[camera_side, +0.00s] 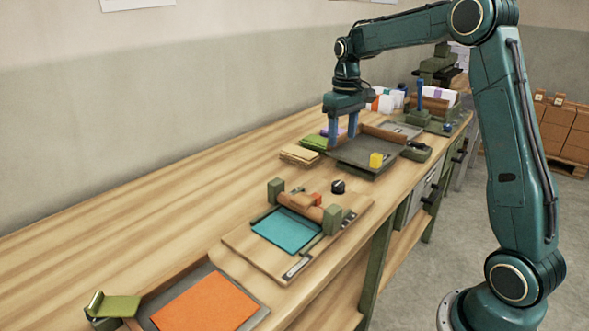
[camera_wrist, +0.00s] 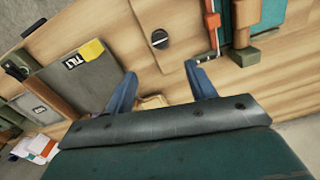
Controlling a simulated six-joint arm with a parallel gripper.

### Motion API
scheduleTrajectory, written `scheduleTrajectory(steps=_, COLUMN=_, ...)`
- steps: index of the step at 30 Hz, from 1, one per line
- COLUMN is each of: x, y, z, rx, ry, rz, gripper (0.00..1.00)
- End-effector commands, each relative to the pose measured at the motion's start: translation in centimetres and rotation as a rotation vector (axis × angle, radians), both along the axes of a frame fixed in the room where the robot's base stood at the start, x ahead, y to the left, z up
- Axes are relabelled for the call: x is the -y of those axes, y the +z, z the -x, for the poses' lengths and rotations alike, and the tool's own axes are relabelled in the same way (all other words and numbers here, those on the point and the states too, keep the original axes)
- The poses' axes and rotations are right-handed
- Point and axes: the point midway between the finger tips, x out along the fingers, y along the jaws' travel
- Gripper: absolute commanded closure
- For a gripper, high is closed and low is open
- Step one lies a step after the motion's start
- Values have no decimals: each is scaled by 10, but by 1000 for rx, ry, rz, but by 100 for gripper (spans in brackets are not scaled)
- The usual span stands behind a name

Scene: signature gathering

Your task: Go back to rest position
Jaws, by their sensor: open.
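My gripper (camera_side: 342,130) is open and empty in the side view, with its blue fingers pointing down above the left edge of the dark grey tray. In the wrist view my gripper (camera_wrist: 163,78) shows its two blue fingers spread apart, with bare wood and part of a light stack between them. My arm reaches over the bench from the right. I cannot tell the exact height of the fingertips over the bench.
A board with a teal sheet (camera_side: 286,232) and an orange sheet (camera_side: 205,303) are nearer. A black knob (camera_side: 338,186) stands between.

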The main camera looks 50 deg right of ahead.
Motion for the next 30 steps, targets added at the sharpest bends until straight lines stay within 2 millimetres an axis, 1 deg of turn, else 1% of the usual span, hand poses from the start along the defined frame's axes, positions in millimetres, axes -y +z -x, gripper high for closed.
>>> scheduleTrajectory(steps=11, x=-1, y=1, z=0, rx=2, ry=1, rz=0, gripper=44)
scheduleTrajectory(steps=16, x=-9, y=10, z=5, rx=17, ry=6, rz=7, gripper=44)
scheduleTrajectory(steps=20, x=-23, y=22, z=15, rx=40, ry=15, rz=16, gripper=44)
scheduleTrajectory(steps=23, x=-38, y=34, z=27, rx=66, ry=23, rz=25, gripper=44)
scheduleTrajectory(steps=30, x=-77, y=61, z=64, rx=140, ry=49, rz=44, gripper=44)
